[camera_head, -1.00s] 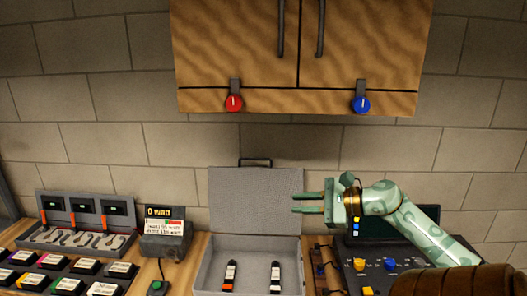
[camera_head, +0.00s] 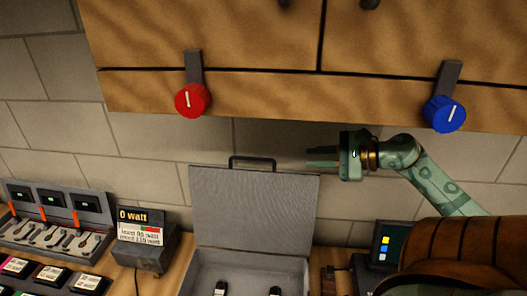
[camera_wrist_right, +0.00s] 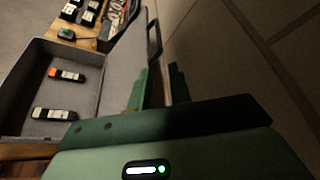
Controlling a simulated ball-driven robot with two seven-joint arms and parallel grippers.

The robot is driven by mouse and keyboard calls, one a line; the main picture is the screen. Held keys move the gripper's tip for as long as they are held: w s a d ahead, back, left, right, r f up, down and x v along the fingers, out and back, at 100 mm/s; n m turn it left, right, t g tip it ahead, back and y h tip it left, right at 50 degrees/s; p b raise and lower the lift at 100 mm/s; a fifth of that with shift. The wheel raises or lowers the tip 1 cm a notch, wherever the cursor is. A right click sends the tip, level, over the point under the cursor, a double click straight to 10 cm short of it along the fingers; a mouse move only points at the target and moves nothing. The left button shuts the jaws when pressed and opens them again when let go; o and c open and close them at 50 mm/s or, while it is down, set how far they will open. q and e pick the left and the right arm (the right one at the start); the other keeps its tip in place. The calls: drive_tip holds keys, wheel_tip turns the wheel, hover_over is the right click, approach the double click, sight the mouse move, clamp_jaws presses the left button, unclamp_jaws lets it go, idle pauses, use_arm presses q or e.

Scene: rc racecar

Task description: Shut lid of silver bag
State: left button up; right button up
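The silver bag (camera_head: 190,277) is an open grey case on the table, its lid (camera_head: 255,208) standing up near the wall with a dark handle (camera_head: 252,160) on top. My right gripper (camera_head: 318,157) is at the lid's upper right corner, fingers pointing left and slightly apart. In the right wrist view the two fingers (camera_wrist_right: 161,88) show a gap, one overlapping the lid (camera_wrist_right: 122,65) in the picture; I cannot tell if they touch it. Two small labelled sticks lie inside the bag, at the right wrist view's left (camera_wrist_right: 66,75). My left gripper is not in view.
A wooden cabinet (camera_head: 230,40) with red (camera_head: 192,100) and blue (camera_head: 443,113) knobs hangs above. A watt display (camera_head: 140,232) stands left of the bag, a control panel (camera_head: 375,255) right of it. The brick wall is close behind the lid.

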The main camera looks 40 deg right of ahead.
drive_tip(key=p, duration=0.1)
approach(266, 159)
drive_tip(key=p+x, duration=0.2)
drive_tip(key=x, duration=0.9)
drive_tip(key=shift+w+a+p, duration=0.15)
drive_tip(key=shift+w+p, duration=0.05)
drive_tip(key=shift+p, duration=0.15)
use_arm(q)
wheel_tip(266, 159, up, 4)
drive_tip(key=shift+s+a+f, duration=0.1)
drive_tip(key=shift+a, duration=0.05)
use_arm(e)
drive_tip(key=shift+w+f, duration=0.1)
drive_tip(key=shift+w, duration=0.05)
clamp_jaws()
